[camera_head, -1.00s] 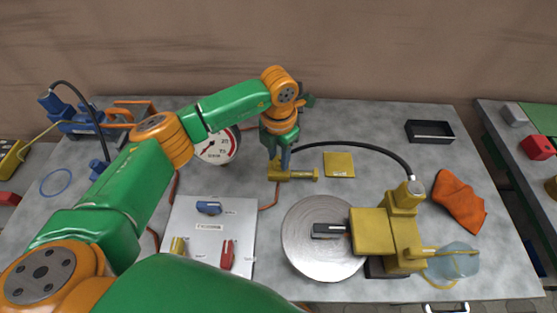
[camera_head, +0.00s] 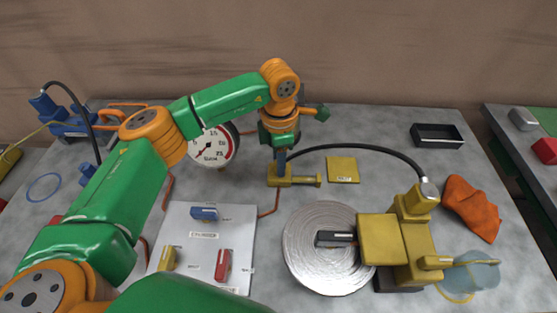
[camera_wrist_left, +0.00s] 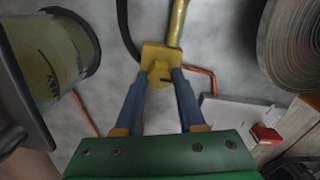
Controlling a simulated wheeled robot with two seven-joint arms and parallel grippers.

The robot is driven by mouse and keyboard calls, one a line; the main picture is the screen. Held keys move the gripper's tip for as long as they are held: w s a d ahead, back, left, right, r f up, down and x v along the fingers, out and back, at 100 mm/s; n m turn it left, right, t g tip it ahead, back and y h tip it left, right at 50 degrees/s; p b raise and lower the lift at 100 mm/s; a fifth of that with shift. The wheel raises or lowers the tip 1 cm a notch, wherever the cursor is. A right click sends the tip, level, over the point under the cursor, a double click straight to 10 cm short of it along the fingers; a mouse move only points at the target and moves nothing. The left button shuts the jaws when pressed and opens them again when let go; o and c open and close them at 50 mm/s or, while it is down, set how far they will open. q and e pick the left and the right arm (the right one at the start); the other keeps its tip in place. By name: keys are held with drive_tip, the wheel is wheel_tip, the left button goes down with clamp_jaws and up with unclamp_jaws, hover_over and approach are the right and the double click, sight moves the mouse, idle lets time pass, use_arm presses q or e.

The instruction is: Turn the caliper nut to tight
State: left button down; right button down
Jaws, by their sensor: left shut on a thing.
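A yellow fitting (camera_head: 305,181) with a stubby side arm stands on the grey table, with a black hose running from it to the yellow caliper (camera_head: 410,240). My left gripper (camera_head: 281,163) points down over its block end. In the left wrist view, the blue fingers of my left gripper (camera_wrist_left: 163,76) close on a small yellow nut (camera_wrist_left: 160,70) with a dark mark, in front of the yellow block (camera_wrist_left: 152,52). The fingers hide part of the nut. The caliper sits over the edge of a round metal disc (camera_head: 318,270). My right gripper is not in view.
A pressure gauge (camera_head: 214,146) stands behind my left forearm. A pale panel (camera_head: 240,222) with blue, yellow and red levers lies left of the disc. A yellow plate (camera_head: 342,169), orange cloth (camera_head: 471,207) and black tray (camera_head: 437,136) lie to the right. The back right is mostly clear.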

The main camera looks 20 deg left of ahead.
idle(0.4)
use_arm(q)
drive_tip(key=c, duration=0.5)
unclamp_jaws()
drive_tip(key=shift+w+d, duration=0.1)
wheel_tip(320, 180, up, 7)
drive_tip(key=shift+r+b, duration=0.1)
drive_tip(key=shift+b, duration=0.3)
